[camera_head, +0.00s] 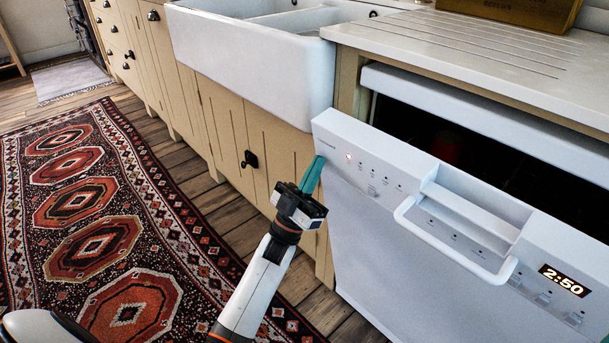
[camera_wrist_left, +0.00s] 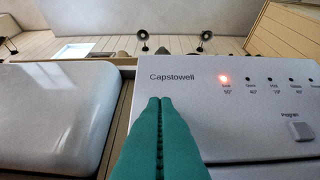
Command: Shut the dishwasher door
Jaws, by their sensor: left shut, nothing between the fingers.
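The white dishwasher door (camera_head: 390,255) stands partly open, tilted out from under the counter, with the dark interior (camera_head: 450,135) showing behind its top edge. Its panel has small buttons, a lit red light, a bar handle (camera_head: 450,243) and a 2:50 display (camera_head: 564,280). My left gripper (camera_head: 319,162) is shut and empty, its teal fingertips at the panel's upper left corner. In the left wrist view the fingertips (camera_wrist_left: 160,102) overlap the door front (camera_wrist_left: 215,110) below the Capstowell lettering; I cannot tell whether they touch. A teal sliver at the head view's lower right edge may be my right gripper.
A white sink (camera_head: 250,60) and cream cabinets (camera_head: 230,125) stand left of the dishwasher. A grooved white counter (camera_head: 450,40) lies above it. A patterned rug (camera_head: 90,215) covers the wooden floor at left. The floor beside the cabinets looks clear.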

